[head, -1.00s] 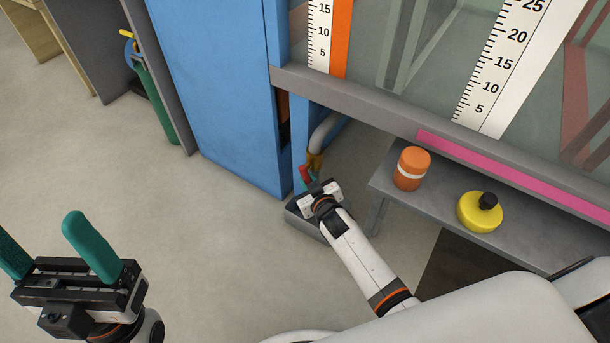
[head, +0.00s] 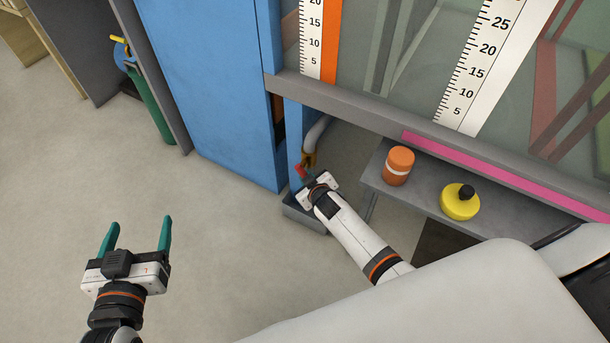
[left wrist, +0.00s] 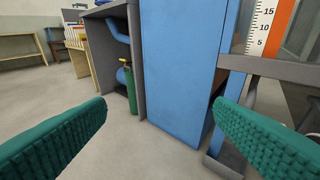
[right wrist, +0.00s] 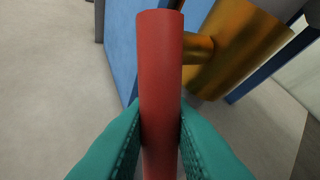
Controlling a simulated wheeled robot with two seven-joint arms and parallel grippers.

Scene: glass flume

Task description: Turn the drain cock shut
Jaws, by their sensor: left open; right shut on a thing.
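The drain cock has a brass body (right wrist: 228,50) with a red lever handle (right wrist: 160,85), large in the right wrist view. In the head view the brass body (head: 309,159) sits at the lower end of a grey pipe, with the red handle (head: 301,172) just below it. My right gripper (head: 309,180) is at the cock; its green fingers (right wrist: 160,145) are shut on the red handle, one on each side. My left gripper (head: 137,235) is open and empty over bare floor, well left of the cock; its spread fingers show in the left wrist view (left wrist: 160,130).
A blue cabinet (head: 215,90) stands left of the cock. The glass flume's grey rail (head: 350,107) runs above. Floor on the left is clear.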

